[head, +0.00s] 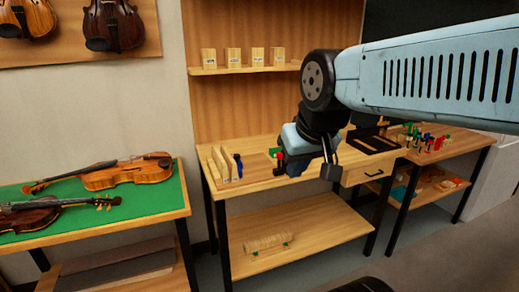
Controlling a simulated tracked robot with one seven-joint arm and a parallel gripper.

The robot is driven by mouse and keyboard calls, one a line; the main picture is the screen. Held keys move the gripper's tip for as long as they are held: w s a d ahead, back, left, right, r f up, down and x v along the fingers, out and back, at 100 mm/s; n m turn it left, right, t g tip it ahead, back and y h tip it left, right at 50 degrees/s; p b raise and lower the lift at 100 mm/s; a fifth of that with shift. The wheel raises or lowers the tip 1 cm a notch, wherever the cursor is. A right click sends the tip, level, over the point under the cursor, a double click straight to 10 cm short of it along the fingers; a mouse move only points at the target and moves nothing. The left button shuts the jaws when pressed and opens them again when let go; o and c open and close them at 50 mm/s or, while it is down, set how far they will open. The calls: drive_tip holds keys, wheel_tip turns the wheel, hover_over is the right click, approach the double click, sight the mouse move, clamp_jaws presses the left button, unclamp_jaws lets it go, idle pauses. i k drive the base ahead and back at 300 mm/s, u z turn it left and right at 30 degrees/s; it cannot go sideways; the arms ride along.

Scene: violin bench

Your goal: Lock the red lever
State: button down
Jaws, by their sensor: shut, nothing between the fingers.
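A small red part with a dark lower end, likely the red lever (279,159), stands on the wooden bench (250,183) beside a green piece (274,152). It is small, and I cannot tell whether it is locked. My gripper (331,171) is over the bench, to the right of the red part and apart from it in the picture. Its fingers look shut and hold nothing. My wrist and forearm hide part of the bench behind them.
Upright wooden pieces (220,164) and a blue clamp-like part (238,165) stand at the bench's left. Several coloured clamps (425,138) are on the right bench. Violins (128,173) lie on a green-topped table at left. Wooden blocks (257,57) sit on the shelf above.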

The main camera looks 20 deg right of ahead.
sight(279, 155)
drive_tip(key=u, duration=0.05)
drive_tip(key=i, duration=1)
drive_tip(key=z, duration=0.05)
